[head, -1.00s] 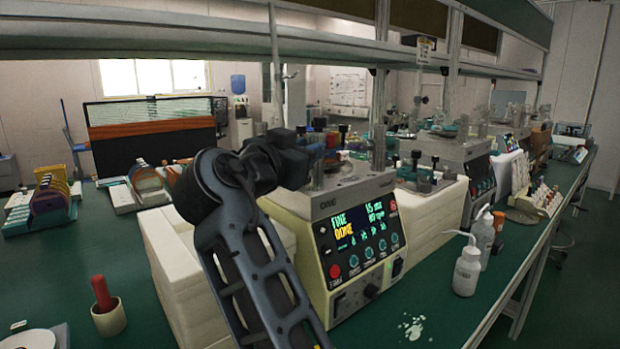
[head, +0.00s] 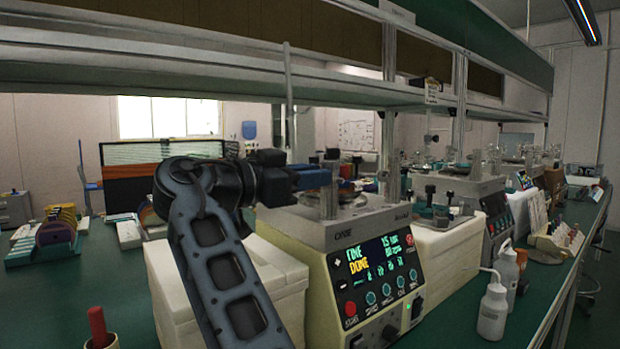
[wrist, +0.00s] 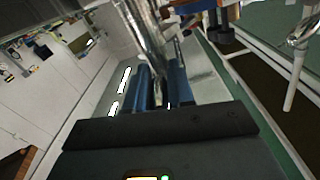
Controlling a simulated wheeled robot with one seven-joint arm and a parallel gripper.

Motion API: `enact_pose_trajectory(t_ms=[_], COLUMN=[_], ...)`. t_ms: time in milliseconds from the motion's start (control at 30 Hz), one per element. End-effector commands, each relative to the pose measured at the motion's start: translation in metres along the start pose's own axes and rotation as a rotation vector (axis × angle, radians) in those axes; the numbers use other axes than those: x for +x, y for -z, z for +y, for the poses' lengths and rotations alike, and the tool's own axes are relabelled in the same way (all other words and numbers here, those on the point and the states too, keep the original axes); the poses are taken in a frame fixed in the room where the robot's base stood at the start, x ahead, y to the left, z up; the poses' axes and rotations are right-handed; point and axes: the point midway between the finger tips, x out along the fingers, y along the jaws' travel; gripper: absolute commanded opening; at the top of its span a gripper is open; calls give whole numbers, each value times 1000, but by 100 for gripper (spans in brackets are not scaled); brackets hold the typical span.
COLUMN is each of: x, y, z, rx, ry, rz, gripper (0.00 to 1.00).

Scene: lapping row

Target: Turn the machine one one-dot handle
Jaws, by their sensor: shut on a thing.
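Machine ONE (head: 370,270) is a cream and grey bench machine with a lit panel reading FINE and DONE, several knobs and a red button. My gripper (head: 318,178) reaches in from the left, level, above the machine's top deck, beside upright shiny metal posts. In the wrist view, its two blue fingers (wrist: 162,88) are shut on a shiny metal rod (wrist: 147,38), which runs up from between them. This rod looks like a handle; I cannot make out a one-dot mark on it. In the head view, my gripper hides much of the held part.
A white block stack (head: 215,275) stands left of the machine. An overhead shelf (head: 200,80) runs above, on posts. White squeeze bottles (head: 492,310) stand at right, and more machines (head: 475,195) line the bench behind. A red-handled tool (head: 98,325) stands at front left.

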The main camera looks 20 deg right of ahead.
Motion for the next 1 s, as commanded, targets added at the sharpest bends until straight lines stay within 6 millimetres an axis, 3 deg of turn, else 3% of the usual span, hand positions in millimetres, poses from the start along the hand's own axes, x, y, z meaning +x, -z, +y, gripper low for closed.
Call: enact_pose_trajectory(t_ms=[33, 200, 233, 433, 733, 1000], x=[8, 8, 8, 6, -1, -41], y=[3, 2, 2, 1, 1, 1], z=[0, 0, 0, 0, 0, -1], rx=[6, 7, 7, 4, 2, 3], ry=[-4, -4, -4, -4, 0, 1], rz=[0, -1, -1, -2, 0, -1], gripper=[0, 0, 24, 43, 43, 43])
